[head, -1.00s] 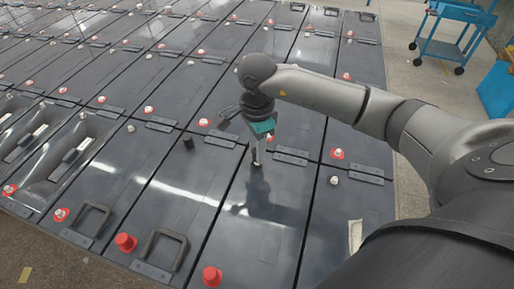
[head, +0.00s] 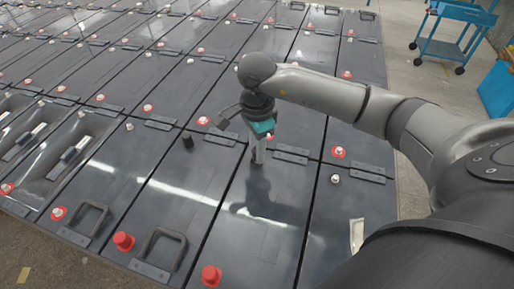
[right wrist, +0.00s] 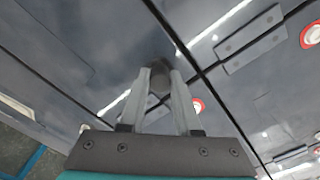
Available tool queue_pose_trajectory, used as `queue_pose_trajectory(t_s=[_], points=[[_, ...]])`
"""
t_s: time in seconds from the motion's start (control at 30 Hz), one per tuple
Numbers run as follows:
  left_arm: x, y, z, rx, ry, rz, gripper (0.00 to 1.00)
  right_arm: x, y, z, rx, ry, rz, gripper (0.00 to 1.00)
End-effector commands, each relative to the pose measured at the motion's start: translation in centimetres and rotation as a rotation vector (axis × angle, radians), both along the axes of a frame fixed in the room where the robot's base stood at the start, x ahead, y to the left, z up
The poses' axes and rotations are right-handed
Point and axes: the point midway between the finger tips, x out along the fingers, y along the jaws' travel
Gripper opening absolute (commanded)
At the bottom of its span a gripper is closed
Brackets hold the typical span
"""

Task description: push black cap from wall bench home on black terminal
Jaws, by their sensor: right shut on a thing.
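My right gripper (head: 257,160) points down over the near part of a battery lid, with its fingers shut. In the right wrist view, the fingertips (right wrist: 158,75) close on a small dark piece, the black cap (right wrist: 160,82), which they partly cover. The cap is low over the lid; the black terminal under it is hidden, so I cannot tell whether the cap touches it or how far down it sits. My left gripper is not in view.
Another black cap (head: 187,139) stands on the battery to the left. A bare terminal (head: 335,178) shows on the battery to the right. Red caps (head: 211,275) and carry handles (head: 164,246) stand along the near edge. A blue cart (head: 452,28) is at back right.

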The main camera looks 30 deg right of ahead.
Motion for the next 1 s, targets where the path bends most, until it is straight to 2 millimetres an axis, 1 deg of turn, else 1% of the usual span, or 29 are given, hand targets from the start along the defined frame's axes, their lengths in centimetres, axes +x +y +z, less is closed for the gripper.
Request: queue_pose_trajectory(t_s=[0.33, 1.0], points=[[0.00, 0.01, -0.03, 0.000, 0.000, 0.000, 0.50, -0.01, -0.01, -0.04, 0.000, 0.000, 0.000, 0.00], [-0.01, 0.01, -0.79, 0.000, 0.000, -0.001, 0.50, -0.03, -0.02, -0.87, -0.001, 0.001, 0.000, 0.00]])
